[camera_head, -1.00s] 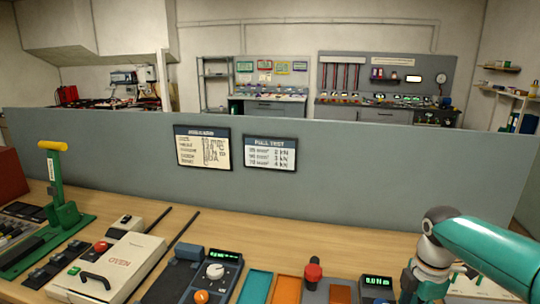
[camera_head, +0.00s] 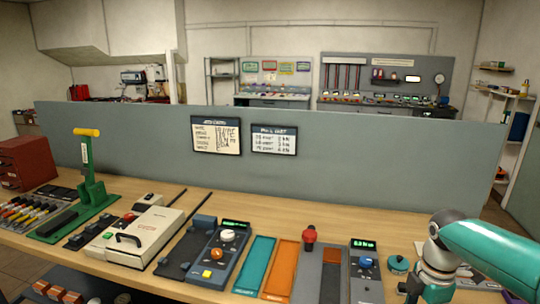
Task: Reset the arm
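My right arm (camera_head: 495,252), teal and grey, comes in from the right edge. It bends down at a grey elbow-like joint over the right end of the wooden bench (camera_head: 340,213). Its lower part runs out of the bottom of the picture, and I do not see its gripper fingers. My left arm and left gripper are not in view.
On the bench are a green press with a yellow handle (camera_head: 87,133), a white oven box (camera_head: 144,237), a dial unit (camera_head: 222,252), teal (camera_head: 256,262) and orange (camera_head: 281,268) trays, and a red-knobbed device (camera_head: 309,237). A grey partition (camera_head: 330,180) stands behind.

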